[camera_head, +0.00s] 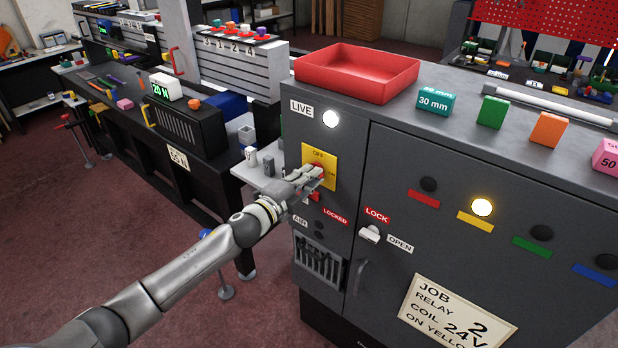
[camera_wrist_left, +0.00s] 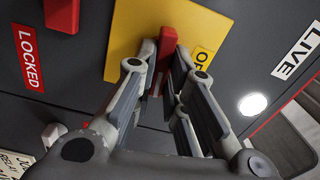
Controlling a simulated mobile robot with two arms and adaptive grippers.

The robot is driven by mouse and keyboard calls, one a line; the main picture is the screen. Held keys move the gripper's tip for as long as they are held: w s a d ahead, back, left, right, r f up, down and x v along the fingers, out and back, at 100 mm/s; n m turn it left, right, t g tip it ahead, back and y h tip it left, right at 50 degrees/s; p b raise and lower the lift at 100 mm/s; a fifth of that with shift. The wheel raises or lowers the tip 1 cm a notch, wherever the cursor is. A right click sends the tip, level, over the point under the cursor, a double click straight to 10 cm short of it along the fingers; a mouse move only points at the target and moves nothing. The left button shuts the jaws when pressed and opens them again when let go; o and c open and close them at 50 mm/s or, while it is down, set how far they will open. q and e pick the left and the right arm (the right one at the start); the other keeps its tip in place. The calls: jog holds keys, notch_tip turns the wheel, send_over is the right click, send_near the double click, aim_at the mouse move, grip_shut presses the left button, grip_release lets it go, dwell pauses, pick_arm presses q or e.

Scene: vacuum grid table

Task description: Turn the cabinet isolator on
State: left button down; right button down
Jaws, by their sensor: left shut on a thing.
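The cabinet isolator has a yellow plate (camera_head: 309,152) marked OFF at its top and ON at its right, high on the left of the grey cabinet front. My left gripper (camera_head: 319,173) is at the plate, its fingers shut on the red isolator handle, which they partly cover in the head view. The red handle (camera_wrist_left: 184,18) shows between the fingers in the left wrist view, over the yellow plate (camera_wrist_left: 125,35). The handle's exact angle is hard to tell. The white lamp (camera_head: 331,119) by the LIVE label is lit. My right gripper is not in view.
Below the plate are a red tab (camera_head: 313,196) and a LOCKED label (camera_head: 335,217). A white latch (camera_head: 369,234) sits between LOCK and OPEN labels. The cabinet top holds a red tray (camera_head: 357,72) and coloured blocks. A yellow lamp (camera_head: 481,207) is lit.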

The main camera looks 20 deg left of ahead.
pick_arm(q)
jog(key=shift+f+m, duration=0.1)
jog(key=shift+m, duration=0.4)
jog(key=c, duration=1.5)
grip_release()
jog(key=shift+s, duration=0.1)
jog(key=v, duration=1.2)
